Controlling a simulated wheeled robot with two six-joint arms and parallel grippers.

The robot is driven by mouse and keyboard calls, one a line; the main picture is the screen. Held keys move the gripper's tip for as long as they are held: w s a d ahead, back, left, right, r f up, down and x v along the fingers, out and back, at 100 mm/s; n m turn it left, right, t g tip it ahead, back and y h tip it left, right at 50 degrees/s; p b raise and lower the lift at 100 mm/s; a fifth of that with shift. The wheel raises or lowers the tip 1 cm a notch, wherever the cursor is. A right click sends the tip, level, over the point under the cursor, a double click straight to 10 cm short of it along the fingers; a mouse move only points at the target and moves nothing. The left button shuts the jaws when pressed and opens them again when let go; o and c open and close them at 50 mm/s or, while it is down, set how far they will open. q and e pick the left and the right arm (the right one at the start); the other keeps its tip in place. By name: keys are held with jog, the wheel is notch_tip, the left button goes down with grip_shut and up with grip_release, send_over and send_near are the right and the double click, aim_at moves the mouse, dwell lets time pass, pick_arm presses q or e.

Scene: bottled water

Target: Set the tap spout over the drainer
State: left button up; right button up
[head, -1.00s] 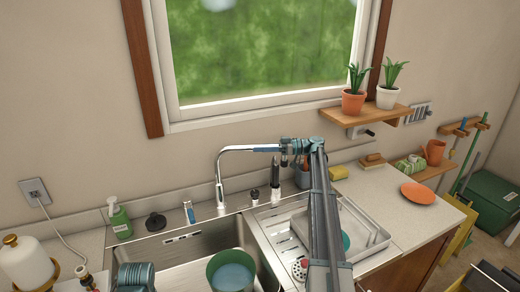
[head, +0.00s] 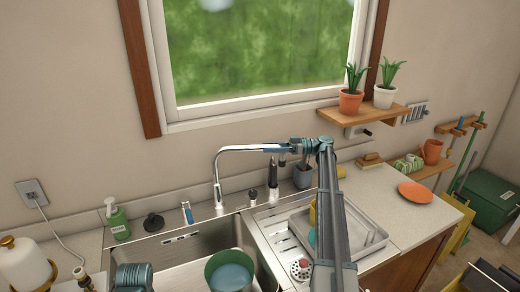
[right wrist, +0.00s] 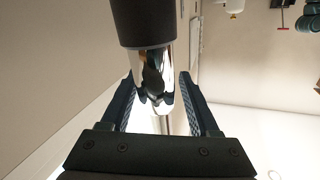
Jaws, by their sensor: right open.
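The chrome tap spout (head: 240,149) rises from behind the sink, bends over and reaches right, level, in the head view. My right gripper (head: 283,149) is at the spout's far end. In the right wrist view, the spout's chrome end with a dark sleeve (right wrist: 145,20) lies between the two open fingers of my right gripper (right wrist: 157,85). I see gaps beside it; contact is unclear. The ridged steel drainer (head: 273,234) lies right of the sink. My arm hides part of it. How far over the drainer the spout's end sits is hard to tell.
The sink (head: 185,246) holds a green pot (head: 230,270). A pale tray (head: 365,245) sits on the drainer's right. A dark bottle (head: 273,172) and grey cup (head: 302,176) stand behind. Counter around the orange plate (head: 416,192) is clear.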

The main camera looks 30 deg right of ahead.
jog(key=v, duration=0.9)
dwell(0.3)
